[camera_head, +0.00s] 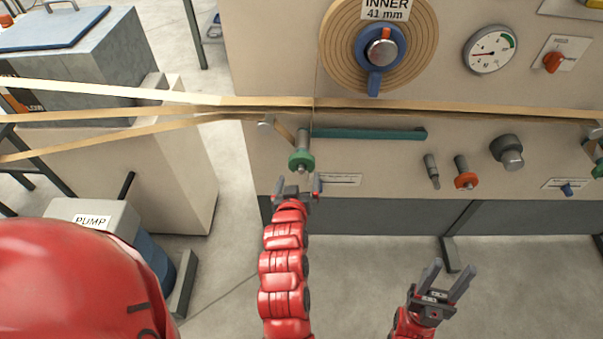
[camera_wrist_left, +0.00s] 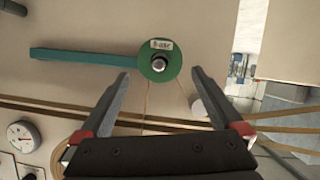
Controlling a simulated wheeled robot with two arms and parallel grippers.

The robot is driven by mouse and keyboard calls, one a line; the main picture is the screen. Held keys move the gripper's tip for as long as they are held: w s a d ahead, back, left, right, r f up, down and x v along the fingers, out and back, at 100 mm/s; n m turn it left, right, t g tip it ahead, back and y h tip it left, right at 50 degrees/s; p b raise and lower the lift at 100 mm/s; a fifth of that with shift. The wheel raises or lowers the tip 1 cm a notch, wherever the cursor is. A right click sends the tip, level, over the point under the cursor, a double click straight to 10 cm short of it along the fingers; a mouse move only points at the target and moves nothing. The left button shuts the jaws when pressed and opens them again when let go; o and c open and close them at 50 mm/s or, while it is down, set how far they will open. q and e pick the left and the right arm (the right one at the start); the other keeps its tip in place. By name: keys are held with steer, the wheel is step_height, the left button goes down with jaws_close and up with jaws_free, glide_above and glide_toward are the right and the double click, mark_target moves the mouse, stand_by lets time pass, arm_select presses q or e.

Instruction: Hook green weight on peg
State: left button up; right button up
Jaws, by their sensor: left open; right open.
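A green disc (camera_head: 301,161) sits on the front of a grey cylinder at the left end of a teal bar on the panel. In the left wrist view the green disc (camera_wrist_left: 157,73) has a small label and a dark centre knob. Another green-ringed piece (camera_head: 598,169) is cut off at the right edge. I cannot tell which is the weight. My left gripper (camera_head: 299,185) is open and empty, just below the first disc; its fingers also show in the left wrist view (camera_wrist_left: 160,76), either side of the disc. My right gripper (camera_head: 448,275) is open and empty at lower right.
Grey (camera_head: 431,168) and orange-ringed (camera_head: 464,172) pegs stick out right of the teal bar (camera_head: 368,133). Tan tapes (camera_head: 460,112) cross the panel above. A pump box (camera_head: 95,218) stands at lower left. The space before the panel between my grippers is clear.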

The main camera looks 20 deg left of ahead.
mark_target(302, 164)
arm_select(q)
steer(key=x, duration=0.9)
steer(key=shift+w, duration=0.1)
